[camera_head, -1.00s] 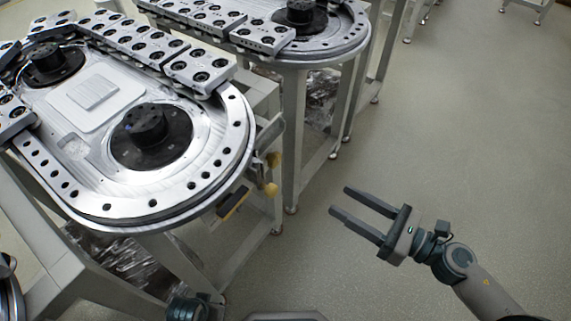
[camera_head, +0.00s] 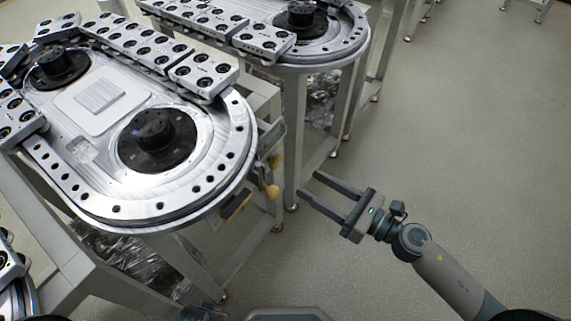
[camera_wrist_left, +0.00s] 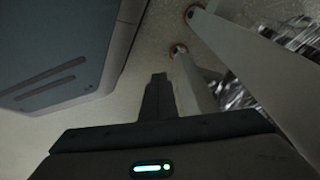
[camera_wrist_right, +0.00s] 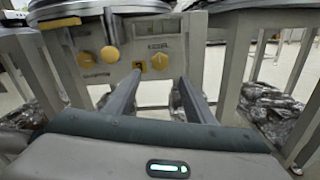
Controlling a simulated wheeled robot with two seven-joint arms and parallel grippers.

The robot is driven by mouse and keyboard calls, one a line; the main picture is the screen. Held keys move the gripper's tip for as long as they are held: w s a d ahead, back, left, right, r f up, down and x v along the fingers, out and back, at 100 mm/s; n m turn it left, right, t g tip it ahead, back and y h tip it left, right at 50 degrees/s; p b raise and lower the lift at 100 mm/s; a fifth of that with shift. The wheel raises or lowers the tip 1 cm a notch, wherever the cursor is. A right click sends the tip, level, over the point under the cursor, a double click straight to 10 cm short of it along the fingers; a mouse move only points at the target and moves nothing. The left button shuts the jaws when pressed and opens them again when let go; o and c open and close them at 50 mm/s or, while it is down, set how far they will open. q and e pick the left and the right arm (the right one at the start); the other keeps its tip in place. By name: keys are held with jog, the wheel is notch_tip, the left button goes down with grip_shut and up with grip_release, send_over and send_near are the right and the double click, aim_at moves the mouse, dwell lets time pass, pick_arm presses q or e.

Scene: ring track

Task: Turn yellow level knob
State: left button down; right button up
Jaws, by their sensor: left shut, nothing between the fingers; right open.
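Yellow knobs sit on the grey side panel of the near ring-track table. In the head view an upper knob (camera_head: 274,161) and a lower knob (camera_head: 272,191) show edge-on. In the right wrist view two round yellow knobs (camera_wrist_right: 85,57) (camera_wrist_right: 110,54) are on the panel's left, with another yellow knob (camera_wrist_right: 159,62) further right; I cannot tell which is the level knob. My right gripper (camera_head: 308,183) is open and empty, to the right of the panel and apart from it; its fingers (camera_wrist_right: 159,77) point at the panel. My left gripper (camera_wrist_left: 159,78) is shut and empty, low near table legs.
The near ring-track table (camera_head: 190,212) carries metal blocks and black hubs. A second track table (camera_head: 330,58) stands behind it. A yellow-black handle (camera_head: 235,205) juts below the near table's edge. Floor (camera_head: 460,150) to the right is clear.

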aim_at(279, 165)
pick_arm(q)
jog(key=shift+w+d+r+t+h+p, duration=0.2)
jog(key=shift+w+d+t+p, duration=0.25)
jog(key=shift+w+d+p, duration=0.2)
jog(key=shift+w+d+r+t+h+p, duration=0.1)
jog(key=shift+w+d+r+t+p, duration=0.1)
jog(key=shift+w+d+t+p, duration=0.35)
pick_arm(e)
jog(key=x, duration=0.9)
jog(key=shift+a, duration=0.1)
jog(key=c, duration=1.1)
jog(key=shift+o, duration=0.2)
pick_arm(q)
jog(key=shift+r, duration=0.2)
pick_arm(e)
jog(key=shift+m, duration=0.4)
